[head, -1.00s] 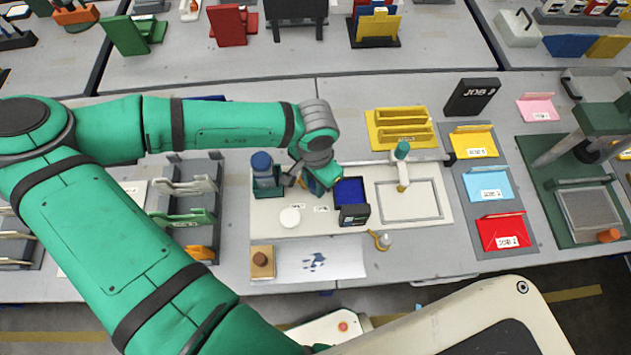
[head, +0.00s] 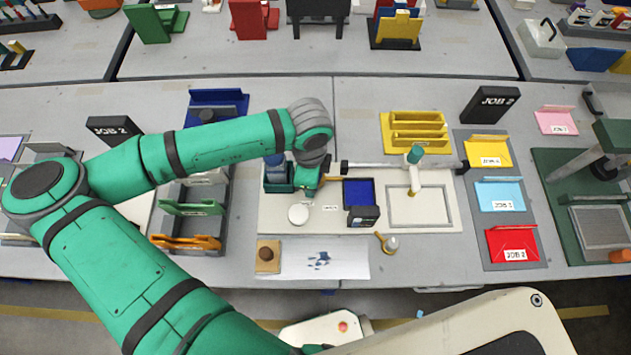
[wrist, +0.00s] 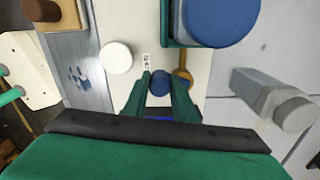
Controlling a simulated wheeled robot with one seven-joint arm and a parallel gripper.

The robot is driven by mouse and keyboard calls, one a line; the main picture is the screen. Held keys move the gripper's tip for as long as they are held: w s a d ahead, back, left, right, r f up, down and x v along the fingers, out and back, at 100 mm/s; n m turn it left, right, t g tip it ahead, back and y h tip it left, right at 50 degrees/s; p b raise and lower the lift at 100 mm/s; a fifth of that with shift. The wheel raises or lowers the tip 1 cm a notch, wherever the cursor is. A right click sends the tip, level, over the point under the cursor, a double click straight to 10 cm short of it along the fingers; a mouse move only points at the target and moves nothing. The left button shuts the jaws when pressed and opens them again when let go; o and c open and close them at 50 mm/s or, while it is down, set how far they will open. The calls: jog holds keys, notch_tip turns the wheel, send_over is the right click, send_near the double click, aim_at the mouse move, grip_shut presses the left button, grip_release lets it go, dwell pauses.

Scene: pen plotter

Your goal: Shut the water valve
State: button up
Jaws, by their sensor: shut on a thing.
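The water valve shows in the wrist view as a small round blue knob (wrist: 160,80) beside a brass-coloured fitting (wrist: 184,76). My gripper (wrist: 160,93) is shut on the blue knob, with one green finger on each side of it. In the head view my gripper (head: 307,186) points down next to the teal holder, and the knob is hidden behind it. A bit of brass shows just right of the gripper.
A blue-topped container in a teal holder (head: 278,184) stands close left of my gripper. A white round disc (head: 298,214) lies in front. A blue tray (head: 359,192), a dark box (head: 363,216) and the plotter frame (head: 444,205) are to the right.

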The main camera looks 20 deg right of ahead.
jog(key=m, duration=0.1)
jog(key=w+m, duration=0.1)
jog(key=m, duration=0.1)
jog(key=a+m, duration=0.1)
jog(key=shift+w+a+m, duration=0.1)
jog(key=shift+w+m, duration=0.15)
jog(key=shift+m, duration=0.15)
dwell(0.4)
jog(key=o, duration=1)
jog(key=shift+o, duration=0.2)
jog(key=shift+r, duration=0.1)
notch_tip(320, 180, up, 11)
jog(key=shift+f, duration=0.2)
